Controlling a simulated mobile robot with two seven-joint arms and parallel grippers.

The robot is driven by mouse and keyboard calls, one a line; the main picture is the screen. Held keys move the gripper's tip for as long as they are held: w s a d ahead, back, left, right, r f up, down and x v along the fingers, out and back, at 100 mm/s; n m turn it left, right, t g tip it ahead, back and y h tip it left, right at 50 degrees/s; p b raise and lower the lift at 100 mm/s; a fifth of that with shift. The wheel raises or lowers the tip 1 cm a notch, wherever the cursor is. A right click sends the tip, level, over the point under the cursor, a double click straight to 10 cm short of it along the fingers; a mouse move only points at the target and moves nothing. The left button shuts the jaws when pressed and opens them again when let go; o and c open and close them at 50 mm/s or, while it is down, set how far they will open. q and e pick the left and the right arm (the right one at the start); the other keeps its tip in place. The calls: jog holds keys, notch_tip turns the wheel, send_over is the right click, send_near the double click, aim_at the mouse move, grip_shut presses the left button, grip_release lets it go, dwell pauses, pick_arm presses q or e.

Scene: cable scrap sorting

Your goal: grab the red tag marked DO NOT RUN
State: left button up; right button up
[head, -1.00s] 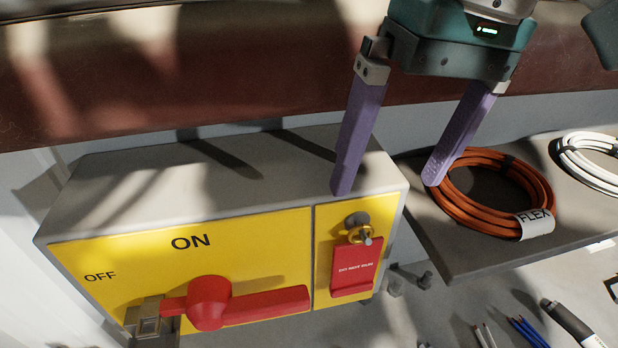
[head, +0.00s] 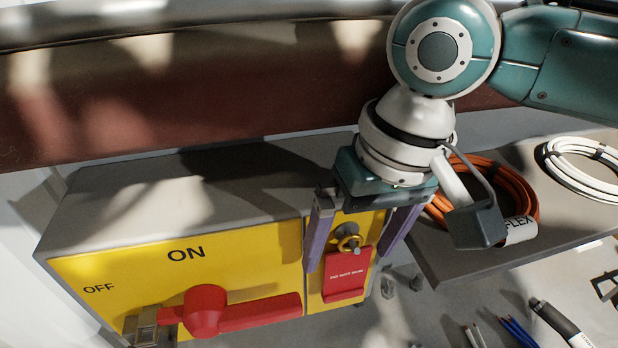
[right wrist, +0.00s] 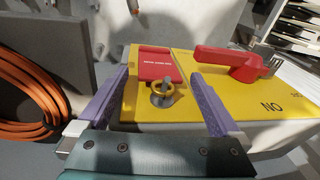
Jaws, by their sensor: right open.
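The red tag (head: 344,277) with small white lettering hangs on the yellow front of a switch box (head: 120,222). A brass ring (head: 349,243) on a metal peg is at its top. My right gripper (head: 349,262) is open, one purple finger on each side of the ring and the tag's upper part. In the right wrist view the tag (right wrist: 160,66) and ring (right wrist: 163,93) lie between and just beyond the open fingers (right wrist: 160,78); I see no contact. My left gripper is not in view.
A red handle (head: 235,314) sticks out from the box left of the tag, below the ON label. An orange cable coil (head: 518,190) and a white coil (head: 578,165) lie on a grey shelf (head: 470,266) at right.

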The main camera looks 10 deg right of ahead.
grip_shut()
dwell(0.7)
